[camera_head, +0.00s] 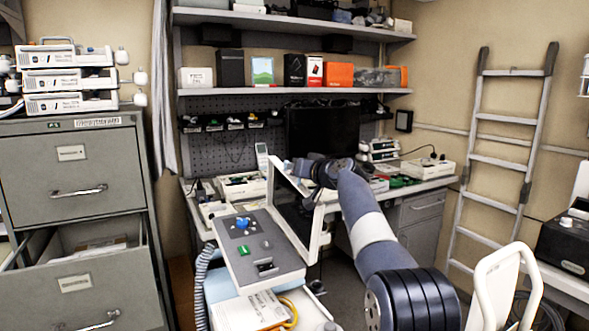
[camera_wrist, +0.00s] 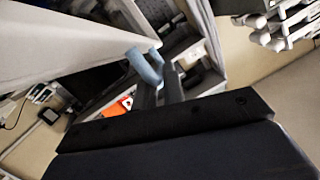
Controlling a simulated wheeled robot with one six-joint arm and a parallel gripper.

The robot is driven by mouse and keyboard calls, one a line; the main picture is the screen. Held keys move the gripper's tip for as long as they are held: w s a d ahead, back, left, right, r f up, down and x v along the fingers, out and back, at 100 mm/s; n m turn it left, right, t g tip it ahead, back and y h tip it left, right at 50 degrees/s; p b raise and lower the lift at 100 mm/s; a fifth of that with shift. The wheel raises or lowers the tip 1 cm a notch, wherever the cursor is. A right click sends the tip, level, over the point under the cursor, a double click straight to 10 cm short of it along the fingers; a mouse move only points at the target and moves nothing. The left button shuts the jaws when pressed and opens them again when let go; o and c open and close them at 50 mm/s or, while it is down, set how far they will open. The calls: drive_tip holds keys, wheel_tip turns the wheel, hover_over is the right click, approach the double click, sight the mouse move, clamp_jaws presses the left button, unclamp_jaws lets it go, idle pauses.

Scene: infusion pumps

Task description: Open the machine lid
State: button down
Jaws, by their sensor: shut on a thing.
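The machine (camera_head: 258,250) is a grey and white unit with a blue knob and a green button on top, at the lower centre of the head view. Its lid (camera_head: 318,232) is a white-framed panel with a dark screen, standing steeply tilted up. My gripper (camera_head: 305,172) is at the lid's upper edge. In the wrist view, my gripper's dark fingers (camera_wrist: 160,78) are shut beside the white lid (camera_wrist: 60,38), at a pale blue-grey bar (camera_wrist: 143,67). The exact contact is partly hidden.
A desk with a dark monitor (camera_head: 322,132) and small devices stands behind the lid. A grey filing cabinet (camera_head: 72,185) with an open drawer is on the left. A ladder (camera_head: 503,145) leans on the right wall. Papers (camera_head: 248,312) lie in front of the machine.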

drive_tip(key=shift+w+f, duration=0.1)
drive_tip(key=shift+f, duration=0.4)
drive_tip(key=c, duration=1.8)
unclamp_jaws()
drive_tip(key=o, duration=0.3)
drive_tip(key=shift+r, duration=0.3)
drive_tip(key=r+b, duration=0.1)
drive_tip(key=b, duration=0.3)
hover_over(320, 200)
drive_tip(key=shift+r, duration=0.2)
drive_tip(key=p+x, duration=0.1)
drive_tip(key=x, duration=0.2)
drive_tip(key=p+x, duration=0.1)
drive_tip(key=x, duration=0.2)
drive_tip(key=p+x, duration=0.1)
drive_tip(key=x, duration=0.2)
drive_tip(key=shift+w+a+r+p, duration=0.1)
drive_tip(key=shift+r+p, duration=0.15)
drive_tip(key=shift+p, duration=0.05)
drive_tip(key=shift+w+a+f, duration=0.2)
drive_tip(key=shift+w+a, duration=0.3)
